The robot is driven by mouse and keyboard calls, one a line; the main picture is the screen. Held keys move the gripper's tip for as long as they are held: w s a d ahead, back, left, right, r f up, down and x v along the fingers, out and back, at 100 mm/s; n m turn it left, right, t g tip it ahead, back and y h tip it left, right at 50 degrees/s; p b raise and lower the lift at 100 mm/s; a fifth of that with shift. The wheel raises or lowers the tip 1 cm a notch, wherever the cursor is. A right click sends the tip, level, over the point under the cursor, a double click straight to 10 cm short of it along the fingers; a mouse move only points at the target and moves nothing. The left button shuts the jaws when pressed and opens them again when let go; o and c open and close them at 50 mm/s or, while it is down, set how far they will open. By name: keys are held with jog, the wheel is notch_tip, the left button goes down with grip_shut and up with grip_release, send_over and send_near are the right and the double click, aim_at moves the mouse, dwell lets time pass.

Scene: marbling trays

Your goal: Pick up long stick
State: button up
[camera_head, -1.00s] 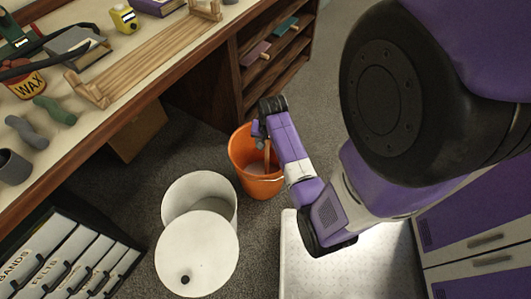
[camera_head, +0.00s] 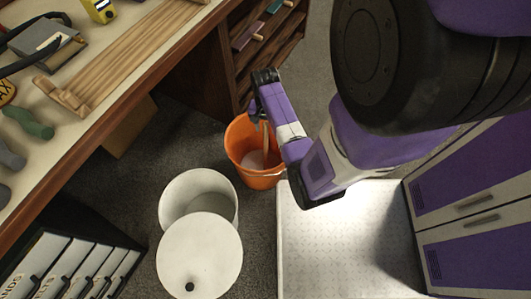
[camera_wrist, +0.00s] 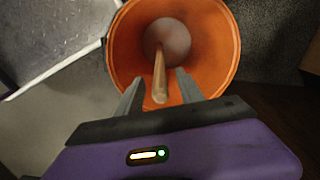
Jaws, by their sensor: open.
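The long stick (camera_wrist: 159,76) is a wooden rod standing in the orange bucket (camera_wrist: 215,40), its near end pointing up toward the wrist camera. In the head view the stick (camera_head: 265,142) shows as a thin piece above the orange bucket (camera_head: 262,181), partly covered by my arm. My gripper (camera_wrist: 158,88) is open above the bucket's mouth, with a finger on each side of the stick's upper end. I cannot tell whether either finger touches it. In the head view my fingers are mostly hidden by the wrist.
A white bin (camera_head: 183,185) with a round white lid (camera_head: 200,258) leaning at its front stands left of the bucket. A pale metal platform (camera_head: 340,250) lies to the right. The wooden workbench (camera_head: 60,155) edge runs along the left. Purple cabinets (camera_head: 475,170) stand at right.

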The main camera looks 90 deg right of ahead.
aim_at(266, 131)
jog(key=shift+f, duration=1.5)
jog(key=shift+c, duration=0.5)
grip_shut()
jog(key=shift+r, duration=0.15)
